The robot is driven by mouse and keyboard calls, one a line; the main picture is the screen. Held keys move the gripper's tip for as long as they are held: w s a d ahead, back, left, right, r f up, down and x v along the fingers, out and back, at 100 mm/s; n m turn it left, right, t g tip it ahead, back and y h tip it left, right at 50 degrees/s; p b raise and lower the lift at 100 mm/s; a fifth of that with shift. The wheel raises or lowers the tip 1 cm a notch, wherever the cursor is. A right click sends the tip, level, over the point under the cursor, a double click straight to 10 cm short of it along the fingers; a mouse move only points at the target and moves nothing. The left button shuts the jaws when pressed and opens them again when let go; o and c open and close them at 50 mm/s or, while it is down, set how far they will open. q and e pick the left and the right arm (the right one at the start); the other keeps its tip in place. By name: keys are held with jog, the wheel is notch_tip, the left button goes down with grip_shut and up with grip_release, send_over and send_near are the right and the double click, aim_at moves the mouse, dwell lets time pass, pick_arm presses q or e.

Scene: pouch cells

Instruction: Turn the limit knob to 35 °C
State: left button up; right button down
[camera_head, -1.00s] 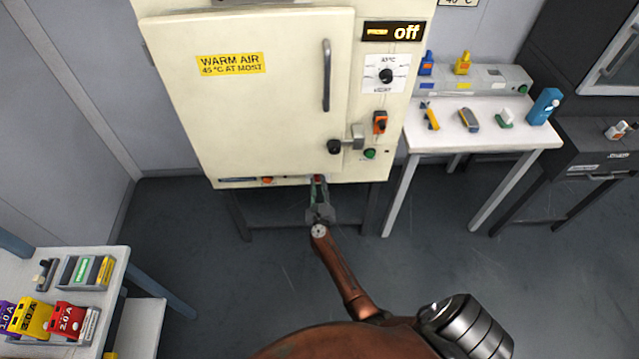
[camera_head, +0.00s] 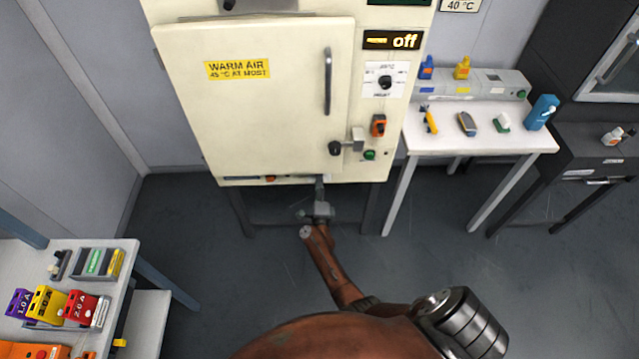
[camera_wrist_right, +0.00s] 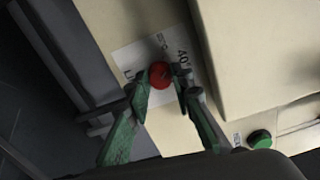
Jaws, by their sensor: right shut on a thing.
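The red limit knob (camera_wrist_right: 160,74) shows in the right wrist view. It sits on a white scale label (camera_wrist_right: 129,62) low on the cream cabinet (camera_head: 205,130). A printed "40" can be read beside the knob; where its pointer stands cannot be made out. My right gripper (camera_wrist_right: 163,88) is shut on the knob, one green finger on each side. In the head view, my right gripper (camera_head: 320,184) is at the cabinet's lower front edge and hides the knob. My left gripper is in neither view.
The cabinet door (camera_head: 265,120) is shut, and the display (camera_head: 393,40) reads "off". A dial (camera_head: 385,82), an orange switch (camera_head: 379,125) and a green button (camera_head: 369,155) are on its right side. White tables stand at right (camera_head: 480,145) and lower left (camera_head: 110,262).

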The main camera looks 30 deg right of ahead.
jog(key=shift+a+f+n+p, duration=0.15)
jog(key=shift+n+p, duration=0.3)
jog(key=shift+n, duration=1.65)
jog(key=c, duration=1.9)
grip_release()
jog(key=shift+o, duration=1.1)
